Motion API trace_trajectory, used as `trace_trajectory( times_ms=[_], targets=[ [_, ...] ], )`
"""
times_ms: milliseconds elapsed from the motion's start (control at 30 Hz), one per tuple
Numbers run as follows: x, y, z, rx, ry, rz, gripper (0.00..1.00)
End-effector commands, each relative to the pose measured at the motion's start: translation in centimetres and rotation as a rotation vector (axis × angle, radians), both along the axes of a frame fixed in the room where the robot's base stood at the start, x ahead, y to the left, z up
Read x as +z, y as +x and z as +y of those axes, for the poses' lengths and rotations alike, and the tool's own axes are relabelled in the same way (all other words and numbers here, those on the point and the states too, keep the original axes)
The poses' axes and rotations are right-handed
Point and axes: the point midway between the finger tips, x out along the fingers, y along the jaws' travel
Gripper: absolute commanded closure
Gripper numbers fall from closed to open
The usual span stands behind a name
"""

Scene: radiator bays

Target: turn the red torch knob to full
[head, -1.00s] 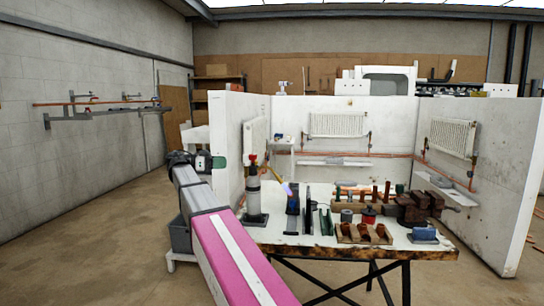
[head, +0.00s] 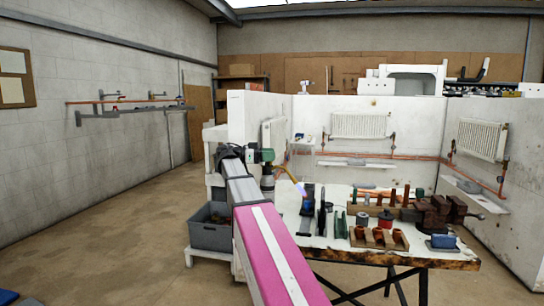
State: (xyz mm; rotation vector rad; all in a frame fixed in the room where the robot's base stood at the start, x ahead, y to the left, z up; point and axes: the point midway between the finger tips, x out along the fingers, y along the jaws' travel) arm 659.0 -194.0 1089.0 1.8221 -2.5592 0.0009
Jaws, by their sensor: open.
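The torch (head: 267,181) is a grey cylinder standing upright at the left end of the workbench. Its nozzle (head: 287,174) slants down to the right, with a bluish tip that looks like a flame. The red knob is not visible; the end of my arm covers the torch top. My gripper (head: 268,155), dark and green, reaches in from the left at the torch's top. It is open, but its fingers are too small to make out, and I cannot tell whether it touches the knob.
The workbench (head: 400,257) holds several blocks, pipe stubs and a brown vise (head: 440,211) right of the torch. White partition walls (head: 400,120) with radiators stand behind. A grey bin (head: 210,233) sits left of the bench. Open floor lies at left.

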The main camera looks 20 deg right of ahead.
Motion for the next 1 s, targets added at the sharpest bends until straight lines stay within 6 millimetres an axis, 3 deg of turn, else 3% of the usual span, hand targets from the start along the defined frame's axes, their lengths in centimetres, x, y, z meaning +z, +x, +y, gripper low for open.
trace_trajectory(
  times_ms=[433,467,600,1000],
  targets=[
    [-0.01,-0.32,-1.01,0.002,0.0,0.0,0.41],
    [-0.02,-0.33,-1.01,0.002,0.0,0.0,0.48],
    [-0.02,-0.32,-1.0,0.001,0.0,0.001,0.9],
    [-0.07,-0.42,-0.99,0.056,0.001,0.0,0.9]
  ],
)
